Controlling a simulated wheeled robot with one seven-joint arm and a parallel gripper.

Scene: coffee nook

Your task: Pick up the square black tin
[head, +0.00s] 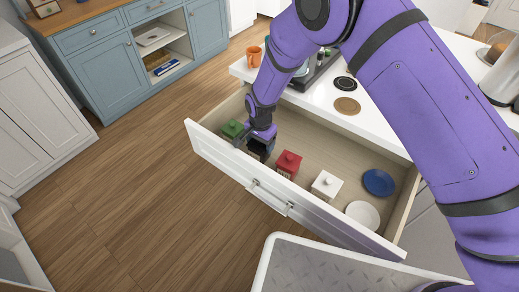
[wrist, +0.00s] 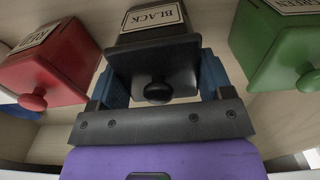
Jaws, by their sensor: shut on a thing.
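The square black tin (wrist: 152,52) has a knob on its lid and a label reading BLACK. In the wrist view it sits between the two blue finger pads of my gripper (wrist: 160,85), which is shut on it. In the head view my gripper (head: 262,144) reaches down into the open drawer (head: 320,160), and the black tin (head: 257,151) is mostly hidden beneath it. I cannot tell whether the tin touches the drawer floor.
A green tin (head: 232,129) stands left of the black tin and a red tin (head: 288,164) to its right. Farther right are a white tin (head: 326,185), a blue dish (head: 379,183) and a white dish (head: 362,214). The drawer's front wall and the white counter (head: 385,125) border the space.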

